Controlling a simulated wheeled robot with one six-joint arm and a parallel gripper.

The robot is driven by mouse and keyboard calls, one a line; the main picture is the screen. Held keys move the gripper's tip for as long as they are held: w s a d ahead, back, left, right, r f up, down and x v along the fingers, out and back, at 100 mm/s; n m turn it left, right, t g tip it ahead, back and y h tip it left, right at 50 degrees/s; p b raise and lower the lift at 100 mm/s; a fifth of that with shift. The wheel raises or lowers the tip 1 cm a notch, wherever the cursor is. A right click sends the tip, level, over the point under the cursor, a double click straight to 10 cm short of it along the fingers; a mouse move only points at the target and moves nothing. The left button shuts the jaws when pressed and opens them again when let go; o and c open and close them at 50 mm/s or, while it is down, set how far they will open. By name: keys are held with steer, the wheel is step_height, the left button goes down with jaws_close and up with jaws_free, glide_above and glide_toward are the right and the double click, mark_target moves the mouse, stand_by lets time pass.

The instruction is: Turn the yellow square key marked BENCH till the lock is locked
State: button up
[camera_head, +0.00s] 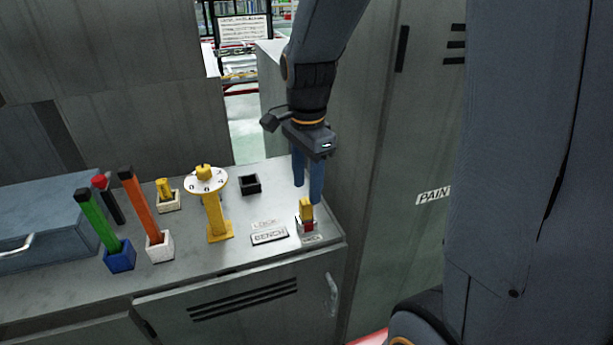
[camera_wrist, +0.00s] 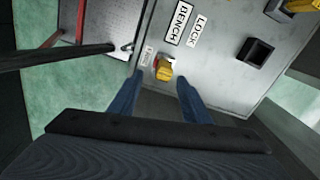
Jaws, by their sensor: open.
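The yellow square key (camera_head: 306,209) stands upright in a small lock with a red part, near the right front corner of the grey bench top. It also shows in the wrist view (camera_wrist: 165,71), beyond and between my fingertips. A plate marked BENCH (camera_head: 269,236) and a LOCK label (camera_head: 264,223) lie just left of it; both also show in the wrist view. My gripper (camera_head: 308,192) is open, its two blue fingers pointing down just above and behind the key in the head view. I cannot tell whether a finger touches the key. The lock's setting is too small to read.
A yellow post with a numbered dial (camera_head: 206,182) and an empty black square holder (camera_head: 249,185) stand to the left. Green (camera_head: 98,217) and orange (camera_head: 139,203) sticks stand in holders farther left. A tall cabinet marked PAIN (camera_head: 433,195) is close on the right.

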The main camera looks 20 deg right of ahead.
mark_target(306, 201)
steer(key=shift+w+r+m, duration=0.25)
steer(key=shift+w+m, duration=0.2)
steer(key=shift+m, duration=0.55)
steer(key=shift+f, duration=0.1)
steer(key=shift+d+f+p, duration=0.1)
steer(key=shift+f+p, duration=0.65)
steer(key=shift+f, duration=3.05)
steer(key=shift+c, duration=0.5)
